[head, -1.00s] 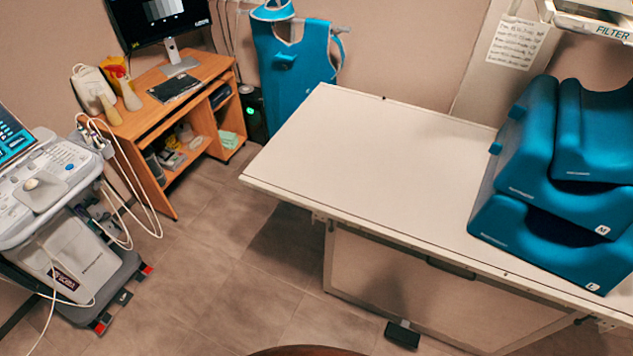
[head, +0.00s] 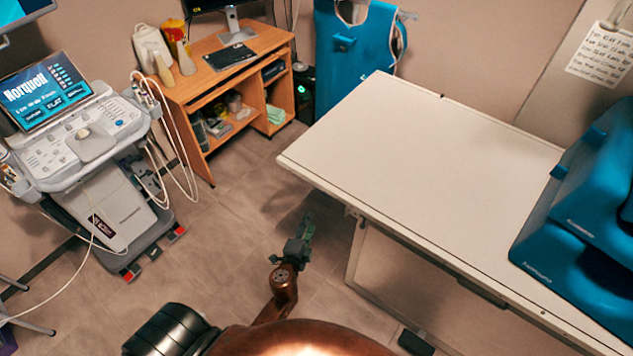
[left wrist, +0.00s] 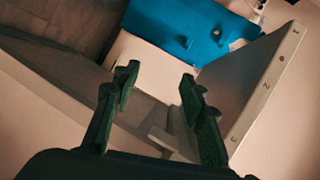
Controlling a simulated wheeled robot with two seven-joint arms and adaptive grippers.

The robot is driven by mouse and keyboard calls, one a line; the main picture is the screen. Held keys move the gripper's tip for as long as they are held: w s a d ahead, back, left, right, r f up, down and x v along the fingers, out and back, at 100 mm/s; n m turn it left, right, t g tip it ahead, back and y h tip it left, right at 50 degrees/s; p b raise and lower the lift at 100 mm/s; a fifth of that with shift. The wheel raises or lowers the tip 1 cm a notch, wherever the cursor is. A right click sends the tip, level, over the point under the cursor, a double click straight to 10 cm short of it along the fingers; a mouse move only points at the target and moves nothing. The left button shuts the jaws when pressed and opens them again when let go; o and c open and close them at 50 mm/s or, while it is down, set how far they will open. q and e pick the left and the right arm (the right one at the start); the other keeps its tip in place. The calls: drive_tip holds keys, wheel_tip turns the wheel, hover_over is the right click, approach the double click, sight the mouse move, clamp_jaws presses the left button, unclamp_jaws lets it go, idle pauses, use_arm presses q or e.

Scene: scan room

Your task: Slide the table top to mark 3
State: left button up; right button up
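The white table top (head: 420,150) is on the right in the head view, its near left corner overhanging the base panel (head: 410,275). In the left wrist view, a pale strip (left wrist: 265,87) on the right carries small marks; a 1 shows at its top and a 3 at its lower end. My left gripper (head: 307,222) is low beside the table's left end, over the floor in the head view. In the left wrist view its two dark green fingers (left wrist: 160,76) are apart, with nothing held between them. My right gripper is not in view.
Blue cushions (head: 590,220) sit on the table's right part. A blue apron (head: 355,50) hangs behind; it also shows in the left wrist view (left wrist: 195,30). A wooden desk (head: 220,90) and an ultrasound cart (head: 90,170) stand left. Floor between cart and table is clear.

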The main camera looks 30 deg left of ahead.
sight(315, 184)
use_arm(q)
wheel_tip(315, 184, up, 14)
drive_tip(key=w+r+m+t+y, duration=0.1)
drive_tip(key=w+m+t+y, duration=0.1)
drive_tip(key=t, duration=0.1)
drive_tip(key=x, duration=0.5)
drive_tip(key=shift+w+a+f+p, duration=0.2)
drive_tip(key=shift+w+f+p, duration=0.1)
drive_tip(key=shift+p, duration=0.1)
drive_tip(key=shift+w+a, duration=0.25)
drive_tip(key=shift+w, duration=0.4)
drive_tip(key=shift+c, duration=0.4)
drive_tip(key=shift+f, duration=0.1)
clamp_jaws()
